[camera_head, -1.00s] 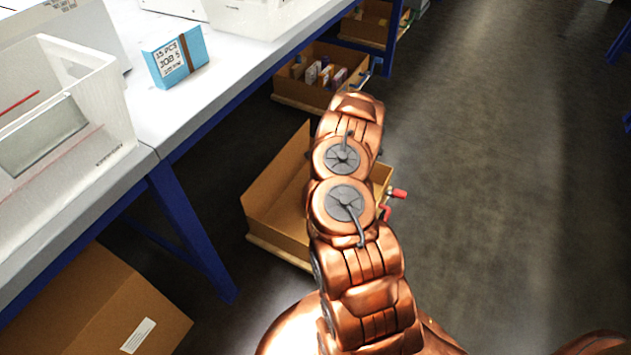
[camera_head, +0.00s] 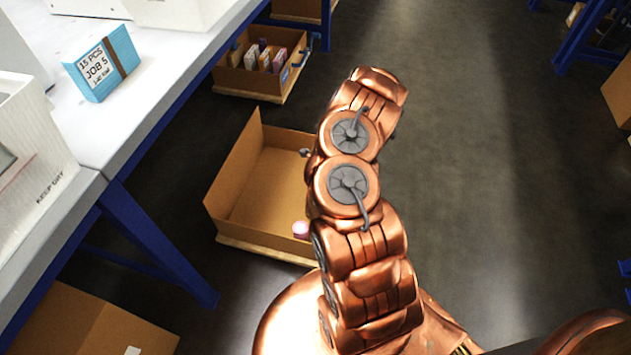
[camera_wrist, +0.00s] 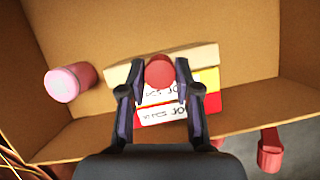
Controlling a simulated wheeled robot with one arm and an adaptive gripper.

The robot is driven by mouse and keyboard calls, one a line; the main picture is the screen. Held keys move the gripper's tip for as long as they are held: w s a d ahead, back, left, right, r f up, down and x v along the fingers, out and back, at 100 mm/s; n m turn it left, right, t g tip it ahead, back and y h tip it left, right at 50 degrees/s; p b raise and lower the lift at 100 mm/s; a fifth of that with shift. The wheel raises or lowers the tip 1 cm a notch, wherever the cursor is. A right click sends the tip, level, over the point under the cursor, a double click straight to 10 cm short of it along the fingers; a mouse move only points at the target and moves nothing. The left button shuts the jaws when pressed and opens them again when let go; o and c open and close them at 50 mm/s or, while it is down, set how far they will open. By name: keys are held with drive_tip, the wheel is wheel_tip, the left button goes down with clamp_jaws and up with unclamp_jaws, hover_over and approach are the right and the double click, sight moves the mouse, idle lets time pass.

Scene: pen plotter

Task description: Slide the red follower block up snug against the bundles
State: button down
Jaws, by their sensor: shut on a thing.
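My gripper (camera_wrist: 160,84) is inside a cardboard box (camera_wrist: 245,35) in the wrist view. Its fingers close on both sides of a red round knob (camera_wrist: 159,72), which they grip. The knob stands at a cream block (camera_wrist: 202,56); whether it is part of the red follower block I cannot tell. Bundles with yellow and red sides and white labels (camera_wrist: 158,114) lie side by side, close to the cream block and partly hidden by the fingers. In the head view my arm hides the gripper and bundles; the box's bare floor (camera_head: 265,185) shows.
A pink-topped red cylinder (camera_wrist: 65,83) stands apart at the left in the box; it also shows in the head view (camera_head: 300,229). Red handles (camera_wrist: 270,148) sit outside the box wall. A workbench with blue legs (camera_head: 150,225) is at left; open floor is at right.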

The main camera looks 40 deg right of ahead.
drive_tip(key=c, duration=0.8)
unclamp_jaws()
drive_tip(key=shift+r, duration=0.1)
drive_tip(key=v, duration=1.2)
